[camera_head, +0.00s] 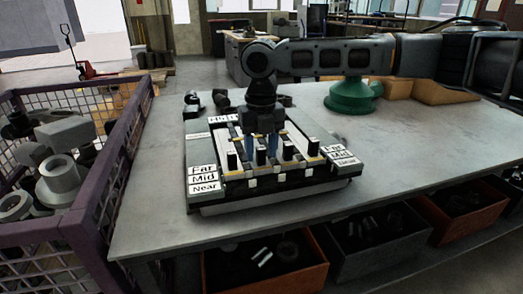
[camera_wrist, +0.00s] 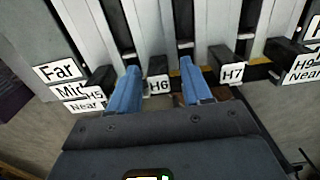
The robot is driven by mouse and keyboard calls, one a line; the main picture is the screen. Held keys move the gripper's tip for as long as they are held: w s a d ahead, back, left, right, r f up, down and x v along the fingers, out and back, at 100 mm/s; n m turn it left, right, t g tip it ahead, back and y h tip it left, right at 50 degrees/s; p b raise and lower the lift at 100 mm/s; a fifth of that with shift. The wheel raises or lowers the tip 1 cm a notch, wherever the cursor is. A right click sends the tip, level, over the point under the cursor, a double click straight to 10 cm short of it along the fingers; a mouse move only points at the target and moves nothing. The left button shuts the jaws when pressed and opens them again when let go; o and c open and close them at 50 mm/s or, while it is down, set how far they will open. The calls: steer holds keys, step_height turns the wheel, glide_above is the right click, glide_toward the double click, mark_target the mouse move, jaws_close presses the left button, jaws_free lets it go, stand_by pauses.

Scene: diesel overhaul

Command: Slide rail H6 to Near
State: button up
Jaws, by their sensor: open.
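The rail board (camera_head: 196,150) lies on the grey table, with Far, Mid and Near labels at its left and right edges. In the wrist view, the black H6 rail handle (camera_wrist: 158,84) stands near the board's front edge, by the Mid and Near labels; its exact level is hard to tell. My gripper (camera_wrist: 160,68) is open, with one blue finger on each side of H6; whether they touch it is unclear. In the head view my gripper (camera_head: 261,148) points down over the board, and H6 is largely hidden.
In the wrist view the H5 handle (camera_wrist: 100,79) is close to the left finger and the H7 handle (camera_wrist: 226,58) is right of the right finger. A purple mesh crate (camera_head: 108,198) stands left of the table. A green round part (camera_head: 352,98) sits behind.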

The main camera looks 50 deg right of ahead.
steer(key=shift+f, duration=0.5)
steer(key=shift+c, duration=0.2)
jaws_close()
steer(key=shift+a, duration=0.1)
